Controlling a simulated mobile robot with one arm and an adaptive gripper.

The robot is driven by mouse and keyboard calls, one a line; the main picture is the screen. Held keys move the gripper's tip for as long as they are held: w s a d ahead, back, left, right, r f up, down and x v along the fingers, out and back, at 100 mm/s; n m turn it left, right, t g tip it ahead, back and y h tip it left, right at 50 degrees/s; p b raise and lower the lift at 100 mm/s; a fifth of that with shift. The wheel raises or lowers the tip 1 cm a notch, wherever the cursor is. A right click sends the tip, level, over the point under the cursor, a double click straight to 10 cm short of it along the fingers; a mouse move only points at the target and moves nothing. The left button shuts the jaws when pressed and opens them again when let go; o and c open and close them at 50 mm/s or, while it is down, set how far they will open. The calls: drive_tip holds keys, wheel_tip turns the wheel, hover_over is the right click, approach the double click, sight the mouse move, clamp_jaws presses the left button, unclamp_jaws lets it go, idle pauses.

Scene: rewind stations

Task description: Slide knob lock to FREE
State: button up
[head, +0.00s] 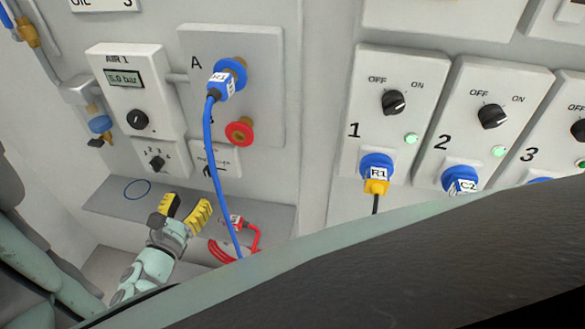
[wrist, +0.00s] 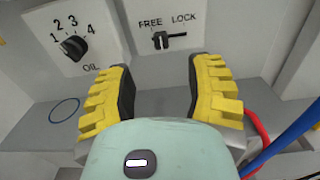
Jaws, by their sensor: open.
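The knob lock is a small black slider (wrist: 160,40) in a slot on a white plate (wrist: 205,45) marked FREE on the left and LOCK on the right. In the head view the plate (head: 228,158) is partly hidden behind a blue cable. My gripper (wrist: 167,88) has yellow, ridged fingers spread wide with nothing between them. It is in front of and below the plate, apart from the slider. In the head view my gripper (head: 186,208) is over the grey shelf.
The OIL selector knob (wrist: 73,47) is left of the lock plate. A blue cable (head: 220,185) hangs from port A just right of my gripper. A red cable (head: 255,237) and a blue ring (head: 138,189) lie on the shelf (head: 108,205). The AIR 1 unit (head: 130,85) is above.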

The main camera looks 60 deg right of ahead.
sight(206, 173)
drive_tip(key=x, duration=0.9)
drive_tip(key=shift+d+b, duration=0.35)
drive_tip(key=shift+d, duration=0.05)
drive_tip(key=shift+o, duration=0.2)
drive_tip(key=shift+a, duration=0.15)
clamp_jaws()
